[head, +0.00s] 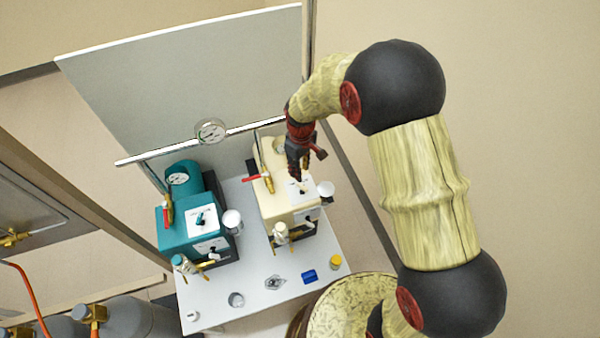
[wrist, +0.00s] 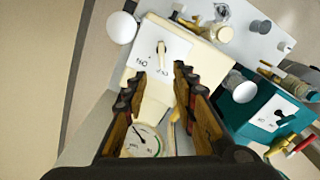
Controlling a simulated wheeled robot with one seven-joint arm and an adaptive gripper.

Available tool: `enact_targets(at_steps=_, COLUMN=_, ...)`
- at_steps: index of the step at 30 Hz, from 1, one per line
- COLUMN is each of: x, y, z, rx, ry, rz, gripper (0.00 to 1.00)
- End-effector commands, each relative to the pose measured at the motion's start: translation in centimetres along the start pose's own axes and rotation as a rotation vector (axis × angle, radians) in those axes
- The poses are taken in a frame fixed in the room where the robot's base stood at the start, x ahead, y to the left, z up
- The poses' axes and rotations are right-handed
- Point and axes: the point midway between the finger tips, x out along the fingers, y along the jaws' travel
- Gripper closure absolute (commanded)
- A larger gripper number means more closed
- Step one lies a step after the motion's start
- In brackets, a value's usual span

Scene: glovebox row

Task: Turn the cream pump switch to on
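The cream pump (head: 277,200) stands on the right of the white table; its body fills the middle of the wrist view (wrist: 195,62). On its top is a white plate with a small pale lever switch (wrist: 161,54). Two small dark labels are printed on the plate, too small to read surely. My gripper (head: 300,172) is above the pump's top, close to the switch plate. In the wrist view my gripper (wrist: 157,80) is open, its dark fingers spread apart. The lever shows between and just beyond the fingertips, with no visible contact.
A teal pump (head: 185,232) with its own switch stands to the left. A red-handled brass valve (head: 265,178) rises beside the cream pump. The white table (head: 255,290) holds small loose items, including a blue block (head: 309,276) and a yellow-capped jar (head: 335,262). A grey panel stands behind.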

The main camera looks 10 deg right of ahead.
Motion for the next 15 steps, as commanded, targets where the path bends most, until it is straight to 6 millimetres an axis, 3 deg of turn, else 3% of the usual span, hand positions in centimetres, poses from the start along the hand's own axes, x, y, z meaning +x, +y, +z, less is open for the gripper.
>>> enact_targets(at_steps=5, x=1.6, y=-0.2, z=-0.1, rx=-0.015, ry=-0.010, rz=-0.006, gripper=0.73)
enact_targets(at_steps=15, x=6.5, y=-0.2, z=0.0, rx=-0.014, ry=-0.010, rz=-0.006, gripper=0.73)
